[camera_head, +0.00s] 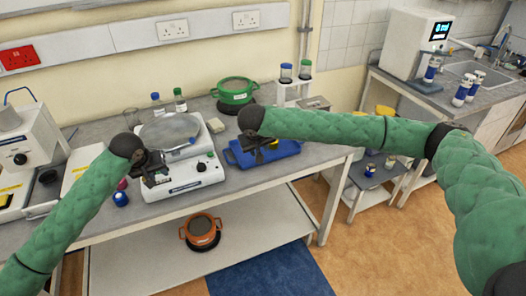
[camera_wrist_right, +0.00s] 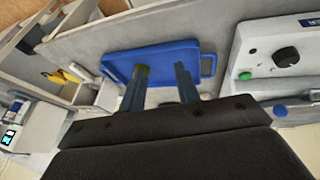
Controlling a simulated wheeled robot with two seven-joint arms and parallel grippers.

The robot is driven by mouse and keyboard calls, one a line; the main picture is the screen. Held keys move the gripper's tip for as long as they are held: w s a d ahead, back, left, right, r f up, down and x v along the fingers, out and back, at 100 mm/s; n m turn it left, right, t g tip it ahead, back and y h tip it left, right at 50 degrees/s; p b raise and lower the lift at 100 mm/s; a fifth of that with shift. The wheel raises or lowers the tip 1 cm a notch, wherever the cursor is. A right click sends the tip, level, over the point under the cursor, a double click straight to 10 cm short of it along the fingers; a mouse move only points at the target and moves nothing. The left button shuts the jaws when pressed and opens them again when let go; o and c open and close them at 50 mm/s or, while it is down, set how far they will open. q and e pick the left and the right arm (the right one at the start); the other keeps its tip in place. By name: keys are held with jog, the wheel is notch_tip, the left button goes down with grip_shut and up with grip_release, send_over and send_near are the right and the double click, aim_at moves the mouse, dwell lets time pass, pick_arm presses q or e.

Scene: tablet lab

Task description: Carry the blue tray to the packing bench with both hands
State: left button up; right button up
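The blue tray (camera_head: 284,152) lies flat on the grey lab bench, right of the white balance-like device. It shows whole-width in the right wrist view (camera_wrist_right: 165,54), with a handle loop at each end. My right gripper (camera_head: 262,152) is over the tray's left part in the head view. Its two fingers (camera_wrist_right: 164,85) are apart with nothing between them, and they point at the tray from above. My left gripper (camera_head: 156,177) is in front of the white device, left of the tray. Its fingers look apart and empty. The tray's left end is partly hidden by my right gripper.
The white device (camera_head: 190,182) with a round grey plate stands left of the tray. A green pot (camera_head: 235,91) and a bottle rack (camera_head: 292,92) stand behind it. An orange pot (camera_head: 201,232) is on the lower shelf. A low grey stand (camera_head: 376,172) is right of the bench.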

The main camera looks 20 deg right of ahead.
jog(key=v, duration=0.8)
jog(key=shift+s+r, duration=0.25)
jog(key=shift+r, duration=0.05)
jog(key=shift+d, duration=0.1)
